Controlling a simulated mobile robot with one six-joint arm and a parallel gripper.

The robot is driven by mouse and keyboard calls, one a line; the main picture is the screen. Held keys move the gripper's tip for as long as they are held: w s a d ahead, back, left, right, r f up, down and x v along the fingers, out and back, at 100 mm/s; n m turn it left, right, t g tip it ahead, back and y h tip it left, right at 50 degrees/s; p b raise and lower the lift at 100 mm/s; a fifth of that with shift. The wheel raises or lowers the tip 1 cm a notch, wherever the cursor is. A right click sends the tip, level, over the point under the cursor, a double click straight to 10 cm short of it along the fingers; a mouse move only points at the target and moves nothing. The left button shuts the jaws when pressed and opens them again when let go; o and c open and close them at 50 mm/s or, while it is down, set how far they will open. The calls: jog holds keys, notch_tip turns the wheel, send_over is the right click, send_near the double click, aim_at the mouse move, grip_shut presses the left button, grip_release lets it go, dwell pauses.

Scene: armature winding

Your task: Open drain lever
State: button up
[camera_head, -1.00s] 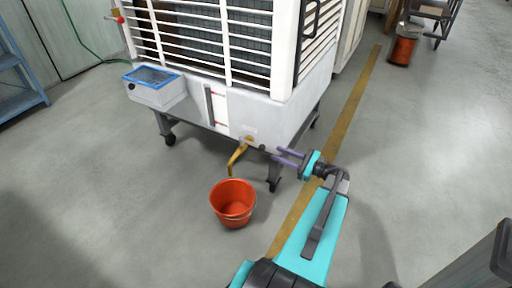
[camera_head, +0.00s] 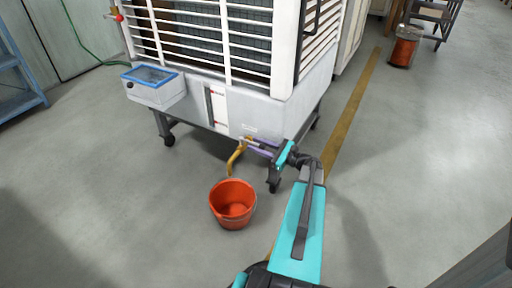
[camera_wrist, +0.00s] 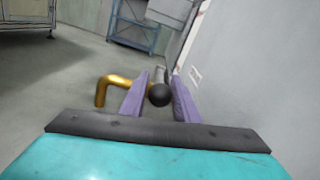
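The drain lever shows in the wrist view as a bar with a black ball knob (camera_wrist: 159,95). The knob lies between the two purple fingers of my gripper (camera_wrist: 157,92), with a visible gap on its left side; contact on the right is unclear. The brass drain pipe (camera_wrist: 110,84) bends down to the left of the fingers. In the head view my gripper (camera_head: 252,147) is at the lower front of the white cooler (camera_head: 262,112), beside the brass drain pipe (camera_head: 235,160). The fingers hide most of the lever there.
An orange bucket (camera_head: 233,204) stands on the floor below the pipe outlet. A white box with a blue-rimmed lid (camera_head: 153,86) juts from the cooler's front left. A caster leg (camera_head: 274,178) stands close under my gripper.

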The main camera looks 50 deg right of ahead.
jog(key=shift+w, duration=0.1)
grip_shut()
jog(key=shift+a, duration=0.25)
jog(key=shift+d, duration=0.15)
jog(key=shift+w+h, duration=0.1)
jog(key=shift+h, duration=0.2)
